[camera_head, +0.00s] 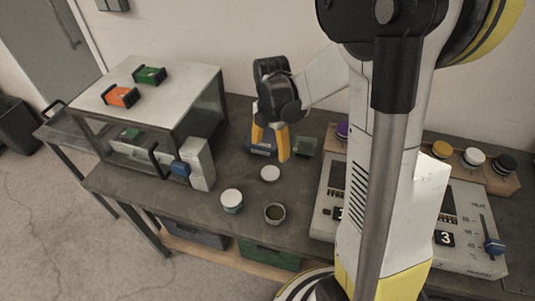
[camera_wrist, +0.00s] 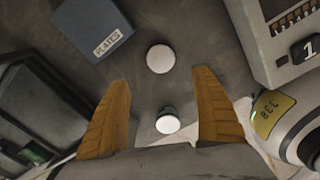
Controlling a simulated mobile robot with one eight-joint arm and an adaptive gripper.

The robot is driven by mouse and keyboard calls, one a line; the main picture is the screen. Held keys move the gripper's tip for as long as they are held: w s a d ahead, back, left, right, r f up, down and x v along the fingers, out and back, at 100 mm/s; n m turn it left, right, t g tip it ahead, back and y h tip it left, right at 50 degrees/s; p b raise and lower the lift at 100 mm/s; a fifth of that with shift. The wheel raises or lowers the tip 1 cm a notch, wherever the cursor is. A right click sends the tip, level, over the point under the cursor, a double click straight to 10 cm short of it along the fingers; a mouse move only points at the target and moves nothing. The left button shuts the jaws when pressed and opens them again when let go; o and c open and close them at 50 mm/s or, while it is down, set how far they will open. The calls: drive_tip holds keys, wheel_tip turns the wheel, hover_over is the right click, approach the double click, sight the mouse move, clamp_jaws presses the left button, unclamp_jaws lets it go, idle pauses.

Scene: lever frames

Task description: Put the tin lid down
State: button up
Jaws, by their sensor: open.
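A flat white tin lid (camera_head: 270,173) lies on the dark bench, apart from my gripper. It also shows as a white disc in the wrist view (camera_wrist: 160,58), beyond the gap between my fingers. My gripper (camera_head: 270,152) is open and empty, with its yellow fingers (camera_wrist: 163,80) spread above the bench behind the lid in the head view. An open tin (camera_head: 275,213) with greenish contents stands nearer the front edge. A tin with a white top (camera_head: 231,201) stands to its left. A white-topped tin (camera_wrist: 168,124) shows between my fingers; I cannot tell which one.
A blue box marked PLATES (camera_wrist: 93,28) is beside my gripper, with a green box (camera_head: 307,146) to its right. A glass-sided cabinet (camera_head: 150,92) stands left and a numbered control panel (camera_head: 460,225) right. Bare bench lies around the lid.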

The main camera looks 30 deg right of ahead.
drive_tip(key=s+a+r+m+t, duration=0.3)
drive_tip(key=s+a+r+m, duration=0.2)
drive_tip(key=m, duration=0.6)
drive_tip(key=s+a+r+m+t, duration=0.4)
drive_tip(key=s+r+m, duration=0.4)
drive_tip(key=m, duration=0.3)
drive_tip(key=shift+a+r, duration=0.6)
